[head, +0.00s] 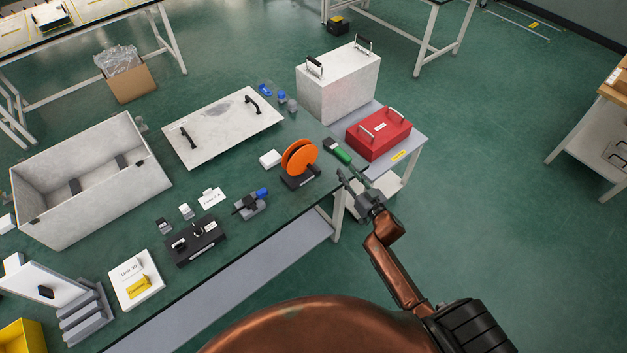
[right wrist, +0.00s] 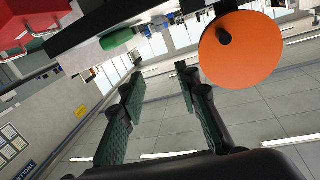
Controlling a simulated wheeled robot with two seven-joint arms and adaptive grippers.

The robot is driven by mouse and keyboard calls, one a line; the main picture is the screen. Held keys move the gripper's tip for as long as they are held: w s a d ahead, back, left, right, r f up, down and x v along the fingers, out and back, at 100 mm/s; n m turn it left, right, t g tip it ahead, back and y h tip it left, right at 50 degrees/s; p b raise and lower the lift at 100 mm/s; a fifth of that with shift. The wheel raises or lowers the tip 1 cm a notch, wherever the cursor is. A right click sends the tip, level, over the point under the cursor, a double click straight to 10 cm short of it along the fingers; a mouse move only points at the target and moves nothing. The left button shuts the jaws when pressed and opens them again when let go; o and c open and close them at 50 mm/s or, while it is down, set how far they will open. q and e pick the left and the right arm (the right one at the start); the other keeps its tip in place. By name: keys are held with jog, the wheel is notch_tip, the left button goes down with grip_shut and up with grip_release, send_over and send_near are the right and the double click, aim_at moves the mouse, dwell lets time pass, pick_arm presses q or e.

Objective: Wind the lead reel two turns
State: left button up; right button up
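The lead reel (head: 301,157) is an orange disc standing upright on a dark base near the right end of the green-topped bench. In the right wrist view the orange reel (right wrist: 245,52) is at the upper right, with a dark knob (right wrist: 224,38) standing out from its face. My right gripper (head: 350,178) is just off the bench edge, to the right of the reel. Its fingers (right wrist: 160,82) are apart with nothing between them, and the reel and knob lie outside them. My left gripper is not in view.
A green-handled tool (head: 341,153) lies on the bench between reel and red case (head: 378,133). A small white box (head: 270,159) is left of the reel. A black switch box (head: 195,242), a white lid panel (head: 222,128) and an open white box (head: 45,205) fill the bench.

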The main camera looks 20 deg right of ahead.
aim_at(316, 172)
jog(key=a+n+y, duration=0.1)
jog(key=a+n, duration=0.1)
jog(key=a, duration=0.1)
jog(key=a+n+y, duration=0.1)
jog(key=a+n, duration=0.1)
jog(key=a, duration=0.1)
jog(key=s+a+n+y+b, duration=0.1)
jog(key=a+n, duration=0.1)
jog(key=shift+a+f+y, duration=0.3)
jog(key=shift+a+y, duration=0.1)
jog(key=b+x, duration=0.1)
jog(key=x, duration=0.6)
jog(key=shift+d, duration=0.15)
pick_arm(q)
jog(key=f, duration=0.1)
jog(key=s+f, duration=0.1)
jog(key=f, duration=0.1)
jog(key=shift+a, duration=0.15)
pick_arm(e)
grip_shut()
